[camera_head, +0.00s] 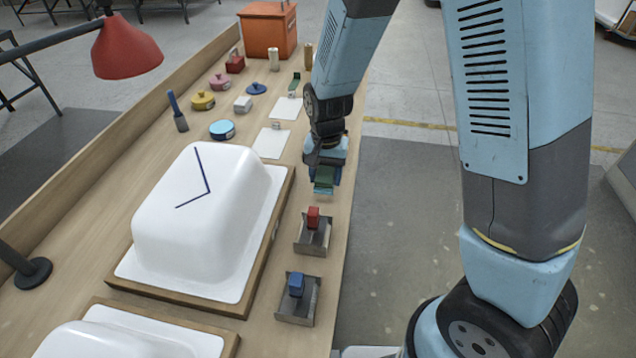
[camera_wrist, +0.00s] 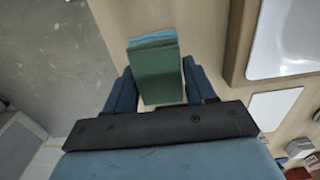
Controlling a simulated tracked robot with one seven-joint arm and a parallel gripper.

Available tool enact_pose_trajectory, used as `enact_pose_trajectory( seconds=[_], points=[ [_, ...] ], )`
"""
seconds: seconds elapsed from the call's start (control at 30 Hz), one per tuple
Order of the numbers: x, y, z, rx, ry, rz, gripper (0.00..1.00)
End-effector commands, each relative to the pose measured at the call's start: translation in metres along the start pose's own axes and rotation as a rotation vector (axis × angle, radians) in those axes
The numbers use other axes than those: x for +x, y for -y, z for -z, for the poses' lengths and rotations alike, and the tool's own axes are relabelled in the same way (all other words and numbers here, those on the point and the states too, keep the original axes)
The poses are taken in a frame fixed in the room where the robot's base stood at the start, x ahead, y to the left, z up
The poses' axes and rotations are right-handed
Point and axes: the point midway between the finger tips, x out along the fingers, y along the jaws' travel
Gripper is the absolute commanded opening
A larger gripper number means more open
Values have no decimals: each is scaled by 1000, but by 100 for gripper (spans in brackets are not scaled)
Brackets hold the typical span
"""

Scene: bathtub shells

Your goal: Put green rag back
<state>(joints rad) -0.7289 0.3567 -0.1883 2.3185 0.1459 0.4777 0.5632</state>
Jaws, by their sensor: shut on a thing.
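The green rag (camera_wrist: 158,76) is a folded, block-like piece with a light blue layer at its far end. In the wrist view it sits between the two dark blue fingers of my gripper (camera_wrist: 160,88), which is shut on it. In the head view my gripper (camera_head: 325,178) points down near the bench's right edge, with the green rag (camera_head: 324,186) at its tip. The rag is beyond the metal holder with the red piece. I cannot tell its exact height above the bench.
A red piece (camera_head: 313,215) and a blue piece (camera_head: 296,284) sit in metal holders along the right edge. A white tub shell (camera_head: 195,215) stands left of them. White sheets (camera_head: 271,143), small coloured items and an orange box (camera_head: 268,32) lie farther back. A red lamp (camera_head: 125,50) overhangs the left.

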Motion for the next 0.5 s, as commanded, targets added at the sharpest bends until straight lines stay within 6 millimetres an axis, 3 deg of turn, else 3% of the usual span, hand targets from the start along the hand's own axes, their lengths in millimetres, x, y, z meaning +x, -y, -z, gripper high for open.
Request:
enact_pose_trajectory(
  seconds=[0.27,0.5],
  points=[
    [12,5,8,0,0,-1,22],
    [39,5,6,-1,1,-1,22]
  ],
)
